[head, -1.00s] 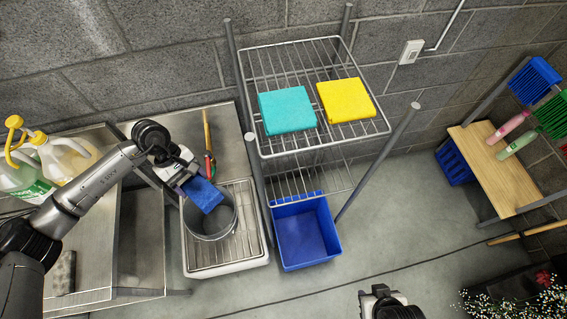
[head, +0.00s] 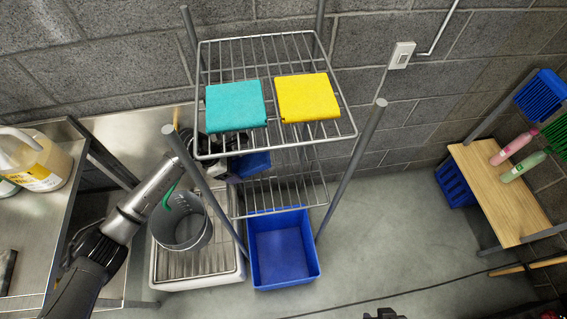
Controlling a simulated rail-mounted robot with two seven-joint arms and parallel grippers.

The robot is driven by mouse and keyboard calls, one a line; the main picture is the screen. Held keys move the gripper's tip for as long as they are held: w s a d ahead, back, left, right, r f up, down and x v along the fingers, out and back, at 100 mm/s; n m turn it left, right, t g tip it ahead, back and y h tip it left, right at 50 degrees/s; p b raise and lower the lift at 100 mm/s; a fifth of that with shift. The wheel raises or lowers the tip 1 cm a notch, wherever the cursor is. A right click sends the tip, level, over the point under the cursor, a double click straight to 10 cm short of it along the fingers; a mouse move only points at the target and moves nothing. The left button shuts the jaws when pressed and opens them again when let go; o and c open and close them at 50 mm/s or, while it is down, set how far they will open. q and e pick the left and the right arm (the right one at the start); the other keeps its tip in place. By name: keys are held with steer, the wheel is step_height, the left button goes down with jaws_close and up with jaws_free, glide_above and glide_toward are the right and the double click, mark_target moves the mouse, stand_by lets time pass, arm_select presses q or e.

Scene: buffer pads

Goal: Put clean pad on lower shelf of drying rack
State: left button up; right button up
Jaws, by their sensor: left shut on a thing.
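The drying rack has an upper wire shelf (head: 215,147) with a teal pad (head: 236,105) and a yellow pad (head: 308,97) on it. Its lower wire shelf (head: 285,193) shows below, with no pad seen resting on it. My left gripper (head: 230,168) is behind the rack's front left post, between the two shelves and near the left side. It is shut on a blue pad (head: 251,163), which is held above the lower shelf. The upper shelf partly hides the gripper and pad. My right gripper (head: 383,314) barely shows at the bottom edge, too little to tell its jaws.
A metal pot (head: 183,232) stands on a draining tray (head: 200,271) left of the rack. A blue bin (head: 284,255) sits under the lower shelf. The rack posts (head: 352,165) stand close to my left arm. A wooden-topped bench (head: 500,195) is at right.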

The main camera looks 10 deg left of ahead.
arm_select(q)
steer(key=shift+w+d+f, duration=0.2)
steer(key=shift+d, duration=0.25)
step_height(320, 180, down, 10)
steer(key=shift+r, duration=0.1)
steer(key=shift+b, duration=0.35)
steer(key=o, duration=0.9)
steer(key=shift+o, duration=0.2)
steer(key=shift+r, duration=0.1)
steer(key=v, duration=1.2)
steer(key=shift+p, duration=0.4)
steer(key=shift+s, duration=0.1)
